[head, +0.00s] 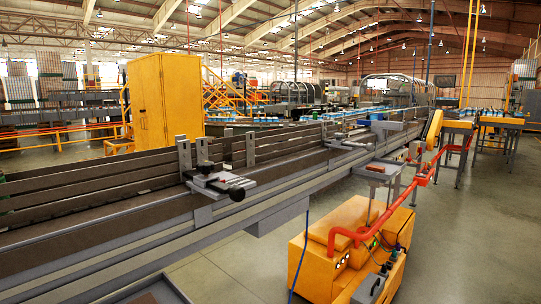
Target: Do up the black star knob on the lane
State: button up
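The lane (110,222) is a long grey and brown conveyor with side rails, running from the lower left towards the back right. A grey clamp bracket (208,183) sits on its near edge, left of the picture's middle. A black knob (237,194) sticks out from the bracket's near right end. It is too small to make out a star shape or how tight it is. A second small dark knob-like part (205,166) stands on top of the bracket. My gripper is not in view.
An orange machine (345,250) with a red pipe (385,210) stands on the floor near right of the lane. A similar bracket (352,145) sits farther along the lane. A yellow cabinet (165,99) stands behind it. Floor (470,240) at right is clear.

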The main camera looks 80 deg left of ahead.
aim_at(205, 167)
jog(key=i, duration=0.5)
jog(key=u, duration=3.2)
jog(key=i, duration=0.5)
jog(key=z, duration=0.1)
